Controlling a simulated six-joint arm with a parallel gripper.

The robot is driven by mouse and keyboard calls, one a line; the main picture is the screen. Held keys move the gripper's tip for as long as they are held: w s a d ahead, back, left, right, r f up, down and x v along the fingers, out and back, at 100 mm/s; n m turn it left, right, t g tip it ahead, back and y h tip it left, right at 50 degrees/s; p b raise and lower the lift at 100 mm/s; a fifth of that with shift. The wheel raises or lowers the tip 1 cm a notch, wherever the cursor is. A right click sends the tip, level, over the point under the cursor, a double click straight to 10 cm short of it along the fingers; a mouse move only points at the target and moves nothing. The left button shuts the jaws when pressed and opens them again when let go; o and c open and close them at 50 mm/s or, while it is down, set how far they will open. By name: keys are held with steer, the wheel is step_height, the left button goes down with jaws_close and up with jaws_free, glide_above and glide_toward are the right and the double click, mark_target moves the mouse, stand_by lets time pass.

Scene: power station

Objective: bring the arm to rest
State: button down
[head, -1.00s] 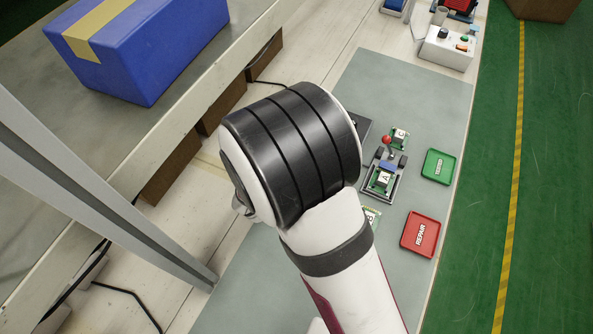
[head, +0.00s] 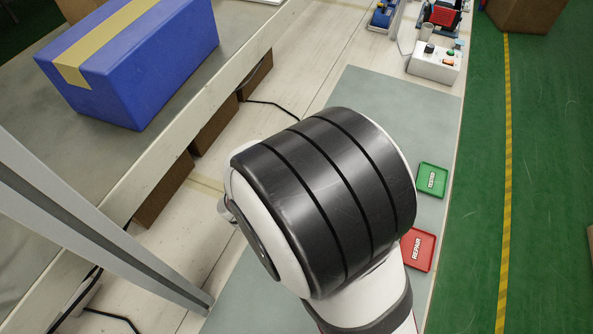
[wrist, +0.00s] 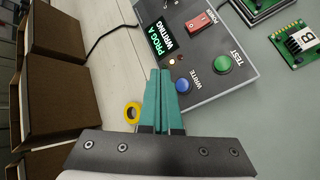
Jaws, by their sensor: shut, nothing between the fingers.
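My arm (head: 335,200) fills the middle of the head view, a black-banded joint on a white link. My gripper (wrist: 160,85) shows in the wrist view with its two teal fingers together and nothing between them. The fingertips appear near the edge of a grey control box (wrist: 205,50) with a lit display, a red switch, a green TEST button and a blue WRITE button. Whether they touch it cannot be told. In the head view the gripper is hidden behind the arm.
A green tray (head: 432,180) and a red REPAIR tray (head: 418,250) lie on the grey mat right of the arm. A board marked B (wrist: 302,42) lies beside the box. Brown bins (wrist: 57,95) and a yellow roll (wrist: 132,113) are left. A blue box (head: 135,60) stands at upper left.

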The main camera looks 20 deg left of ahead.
steer(key=w+d+r+m+g+h, duration=0.1)
steer(key=d+r+m+h, duration=0.25)
steer(key=d+m, duration=0.55)
steer(key=d+r+m+g+h, duration=0.1)
steer(key=d+r+m+h, duration=0.3)
steer(key=d, duration=0.8)
steer(key=s+d+r+m+g+y, duration=0.2)
steer(key=s+d+m+g, duration=0.4)
steer(key=s+d+m, duration=0.5)
steer(key=s+a+r+m+g+y, duration=0.1)
steer(key=s+a+m+y, duration=0.5)
steer(key=s+m, duration=0.3)
steer(key=shift+s+a+r+m, duration=0.15)
steer(key=shift+s+a+m, duration=0.05)
steer(key=shift+a+m, duration=0.2)
